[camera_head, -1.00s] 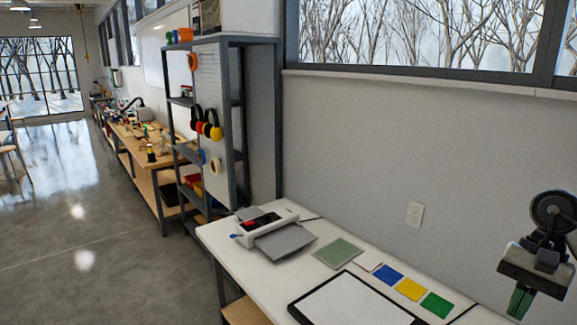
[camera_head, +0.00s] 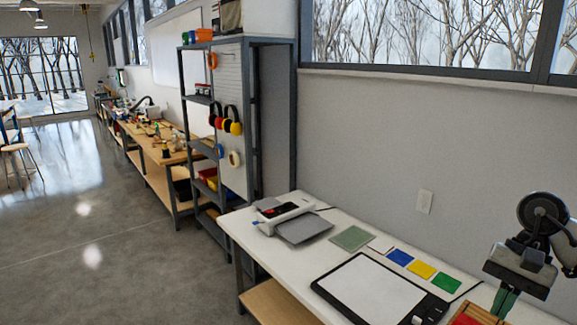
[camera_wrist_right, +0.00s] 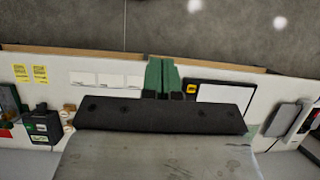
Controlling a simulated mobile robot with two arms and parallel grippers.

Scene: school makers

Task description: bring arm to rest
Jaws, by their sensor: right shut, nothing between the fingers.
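My right gripper (camera_head: 505,302) is at the lower right of the head view, raised over the white table (camera_head: 290,257) with its green fingers pointing down. The fingers are together and hold nothing. In the right wrist view the green fingers (camera_wrist_right: 160,75) are side by side at the middle, above the table top. My left gripper is not in view.
The table holds a grey-and-white machine (camera_head: 285,215), a black-framed tablet (camera_head: 375,293), a green mat (camera_head: 351,238), blue, yellow and green squares, and a wooden tray (camera_head: 470,315) close to my right gripper. A grey shelf (camera_head: 250,130) stands behind. Floor at left is open.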

